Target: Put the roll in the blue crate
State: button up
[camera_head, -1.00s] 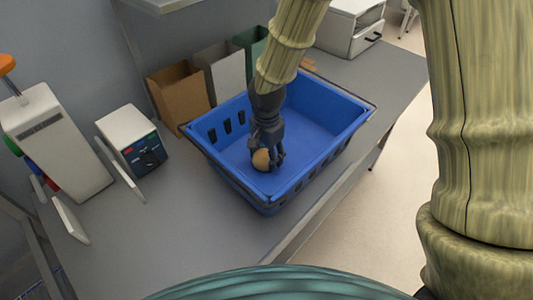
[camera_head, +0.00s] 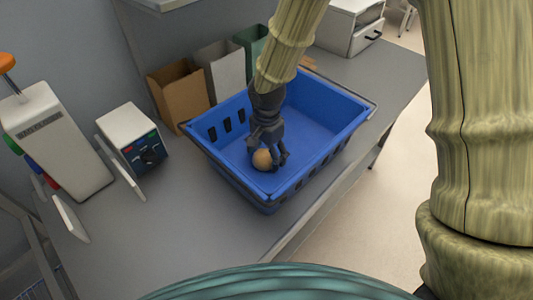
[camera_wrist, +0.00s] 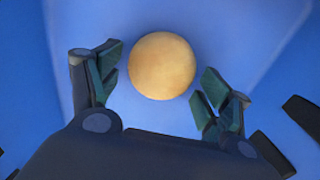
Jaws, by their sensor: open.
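The roll (camera_head: 262,159) is a round tan ball inside the blue crate (camera_head: 345,140), near its front left corner. In the wrist view the roll (camera_wrist: 162,66) lies against the blue crate floor (camera_wrist: 225,25), just beyond and between the fingertips. My gripper (camera_head: 268,150) reaches down into the crate with its dark fingers at the roll. In the wrist view my gripper (camera_wrist: 155,88) is open, with a gap between each finger and the roll.
The crate stands on a grey counter (camera_head: 180,225). Brown (camera_head: 178,92), white (camera_head: 222,70) and green (camera_head: 250,40) bins stand behind it. A white device with a dark dial panel (camera_head: 130,140) and a taller white machine (camera_head: 60,140) are at the left.

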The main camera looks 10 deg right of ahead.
aim_at(267, 152)
notch_tip(267, 152, up, 12)
jog(key=b, duration=0.1)
dwell(0.6)
